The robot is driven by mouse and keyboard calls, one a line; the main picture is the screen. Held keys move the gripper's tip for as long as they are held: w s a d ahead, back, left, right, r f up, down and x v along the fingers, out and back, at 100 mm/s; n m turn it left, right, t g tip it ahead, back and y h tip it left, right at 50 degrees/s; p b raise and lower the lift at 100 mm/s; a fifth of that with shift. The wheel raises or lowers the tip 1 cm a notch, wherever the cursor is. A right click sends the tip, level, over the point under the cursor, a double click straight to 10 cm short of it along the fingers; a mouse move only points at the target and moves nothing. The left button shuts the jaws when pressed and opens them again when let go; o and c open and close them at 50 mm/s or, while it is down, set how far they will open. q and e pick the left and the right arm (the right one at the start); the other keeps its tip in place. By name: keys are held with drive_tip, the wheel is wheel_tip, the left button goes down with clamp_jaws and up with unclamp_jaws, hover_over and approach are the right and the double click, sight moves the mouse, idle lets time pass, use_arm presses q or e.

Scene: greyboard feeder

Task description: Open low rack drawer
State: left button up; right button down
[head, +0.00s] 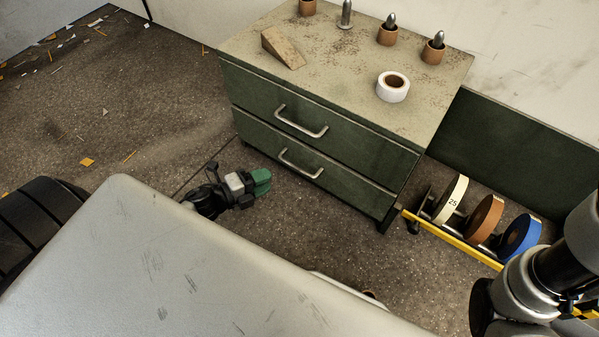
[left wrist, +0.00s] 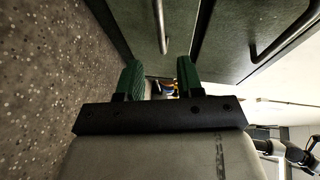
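A dark green cabinet has two shut drawers, an upper drawer (head: 345,140) and a lower drawer (head: 335,185). Each has a metal bar handle; the lower handle (head: 300,165) shows in the head view. My left gripper (head: 263,181), with green fingers, is low over the floor, left of and apart from the lower handle. In the left wrist view its fingers (left wrist: 160,75) are spread with nothing between them. A bar handle (left wrist: 160,25) shows ahead, in line with the gap. My right arm is at the lower right; its gripper does not show.
The speckled cabinet top (head: 340,70) bears a wooden wedge (head: 284,48), a white tape roll (head: 393,87) and several small cups and metal pieces. A yellow-edged rack (head: 455,239) with three rolls stands right of the cabinet. The floor (head: 140,110) to the left is mostly clear.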

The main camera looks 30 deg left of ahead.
sight(296, 167)
use_arm(q)
drive_tip(key=b+x, duration=0.4)
drive_tip(key=x, duration=0.6)
drive_tip(key=shift+w+d+b, duration=0.15)
drive_tip(key=shift+b, duration=0.15)
clamp_jaws()
